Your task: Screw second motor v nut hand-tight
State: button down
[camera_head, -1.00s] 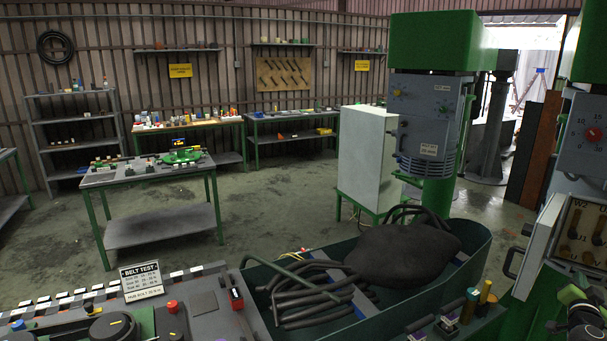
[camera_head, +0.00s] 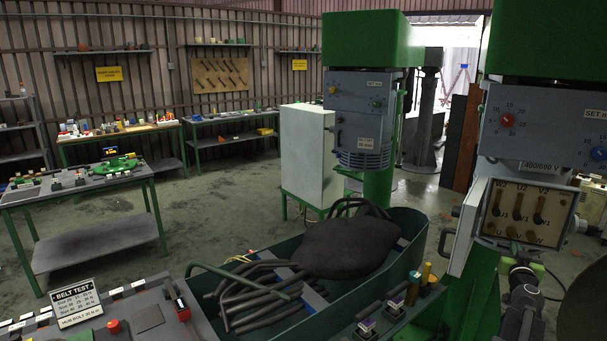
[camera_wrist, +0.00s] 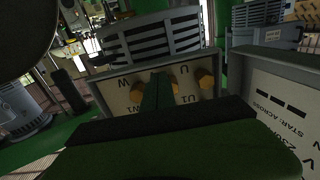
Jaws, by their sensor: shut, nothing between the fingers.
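The open motor terminal box (camera_head: 523,212) is at the right in the head view, on a green machine, with terminals labelled W2, U2 and V2 along the top. Its board (camera_wrist: 124,92) also shows in the wrist view, with brass nuts (camera_wrist: 206,80) and (camera_wrist: 137,96) on either side of my gripper. My gripper (camera_wrist: 157,88) is shut and empty, its green fingers pointing at the middle of the board. The fingers cover the middle terminals, so the V nut cannot be made out. I cannot tell whether the fingertips touch anything.
The box's open lid (camera_head: 467,226) stands out at its left; its printed inside (camera_wrist: 280,95) is at the right in the wrist view. A green bin (camera_head: 415,240) with black hoses, a belt-test bench (camera_head: 140,320) and a small rack with coloured posts (camera_head: 385,318) stand nearby.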

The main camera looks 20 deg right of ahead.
jog(key=shift+w+d, duration=0.45)
jog(key=shift+d, duration=0.05)
jog(key=shift+r, duration=0.15)
jog(key=shift+w+a, duration=0.2)
jog(key=shift+a, duration=0.1)
jog(key=shift+w+a, duration=0.45)
jog(key=shift+w, duration=0.1)
jog(key=shift+w+a, duration=0.1)
dwell(0.6)
